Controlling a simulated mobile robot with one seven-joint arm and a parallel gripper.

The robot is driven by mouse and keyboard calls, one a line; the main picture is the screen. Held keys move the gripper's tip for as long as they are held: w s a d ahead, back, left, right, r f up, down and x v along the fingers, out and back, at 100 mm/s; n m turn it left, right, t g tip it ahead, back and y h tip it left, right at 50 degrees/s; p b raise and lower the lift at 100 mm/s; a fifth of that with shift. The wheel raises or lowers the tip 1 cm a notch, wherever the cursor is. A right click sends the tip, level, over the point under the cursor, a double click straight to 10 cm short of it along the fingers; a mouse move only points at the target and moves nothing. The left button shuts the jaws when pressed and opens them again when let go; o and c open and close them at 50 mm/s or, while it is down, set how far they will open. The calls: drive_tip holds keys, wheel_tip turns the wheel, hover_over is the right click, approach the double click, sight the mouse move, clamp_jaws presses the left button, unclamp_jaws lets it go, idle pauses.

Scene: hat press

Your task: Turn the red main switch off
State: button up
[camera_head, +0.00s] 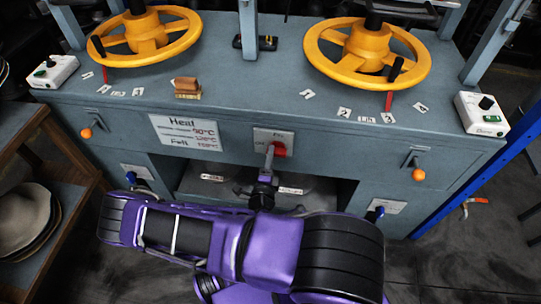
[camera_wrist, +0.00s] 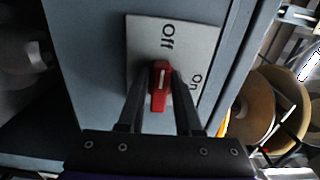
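The red main switch (camera_wrist: 160,82) sits on a pale plate (camera_wrist: 198,38) on the front of the press bench. In the wrist view the plate reads "Off" above the switch and "On" to its right. The white mark on the switch runs roughly up and down there, in line with "Off". My gripper (camera_wrist: 161,88) has one dark finger on each side of the switch, and the fingertips appear to touch its sides. In the head view my gripper (camera_head: 269,160) reaches up to the switch (camera_head: 280,149) and partly covers it and the plate.
Two yellow handwheels (camera_head: 146,38) (camera_head: 367,56) stand on the bench (camera_head: 240,90). Orange-knobbed levers (camera_head: 86,133) (camera_head: 418,175) stick out on either side of the front. A wooden shelf (camera_head: 40,190) with hats stands at the left. A blue post (camera_head: 480,175) is at the right.

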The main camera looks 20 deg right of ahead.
drive_tip(key=shift+o, duration=1.3)
drive_tip(key=shift+a, duration=0.1)
drive_tip(key=v, duration=1.7)
drive_tip(key=shift+s+a, duration=0.1)
